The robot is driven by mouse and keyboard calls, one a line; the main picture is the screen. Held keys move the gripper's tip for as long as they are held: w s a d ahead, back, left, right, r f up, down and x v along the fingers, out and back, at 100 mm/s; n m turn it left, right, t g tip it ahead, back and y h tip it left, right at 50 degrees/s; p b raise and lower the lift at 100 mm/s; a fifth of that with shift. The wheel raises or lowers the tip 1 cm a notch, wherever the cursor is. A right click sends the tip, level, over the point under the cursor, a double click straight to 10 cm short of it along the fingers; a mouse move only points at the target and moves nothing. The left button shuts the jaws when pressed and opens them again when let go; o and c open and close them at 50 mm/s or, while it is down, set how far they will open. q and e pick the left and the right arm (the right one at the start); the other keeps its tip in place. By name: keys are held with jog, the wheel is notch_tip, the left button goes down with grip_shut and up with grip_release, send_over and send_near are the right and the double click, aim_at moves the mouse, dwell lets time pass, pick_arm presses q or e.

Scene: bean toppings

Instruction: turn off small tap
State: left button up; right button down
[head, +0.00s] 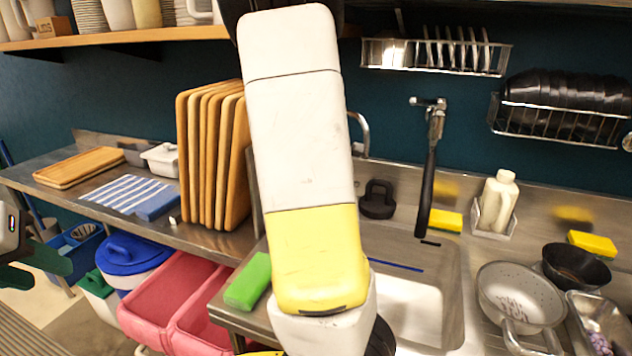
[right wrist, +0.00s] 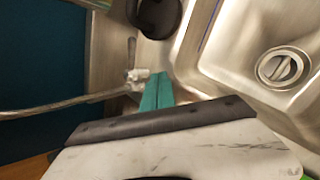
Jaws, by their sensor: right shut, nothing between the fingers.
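The small tap shows in the right wrist view as a metal body with a thin lever (right wrist: 132,50) and a long grey spout (right wrist: 60,107) running left. In the head view, only part of its curved chrome spout (head: 363,130) shows behind my right arm. My right gripper (right wrist: 157,90) is shut and empty, its teal fingers together beside the tap's body. I cannot tell whether they touch it. In the head view my right arm hides this gripper. My left gripper (head: 32,268) is at the left edge, with its green fingers apart and empty, far from the tap.
The steel sink (head: 448,300) has a round drain (right wrist: 283,68). A black object (head: 377,199) stands behind it, near a tall black-handled sprayer (head: 428,170). Upright wooden boards (head: 212,160) stand left of my arm. A green block (head: 248,281) lies on the counter edge.

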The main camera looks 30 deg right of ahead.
jog(key=shift+w+d+f+n+h, duration=0.1)
jog(key=shift+w+d+f+n, duration=0.9)
jog(key=shift+d+n, duration=0.7)
jog(key=shift+w+d+f+n+h, duration=0.1)
jog(key=shift+w+d+f+n, duration=0.7)
jog(key=shift+w+d+n, duration=0.8)
jog(key=shift+w+d+f+n+h, duration=0.1)
jog(key=shift+w+d+f+n, duration=0.9)
jog(key=shift+n, duration=1.2)
jog(key=shift+s+d+r, duration=0.1)
jog(key=shift+s+d, duration=0.2)
jog(key=shift+w+d, duration=0.2)
jog(key=shift+d, duration=0.25)
jog(key=shift+r, duration=0.1)
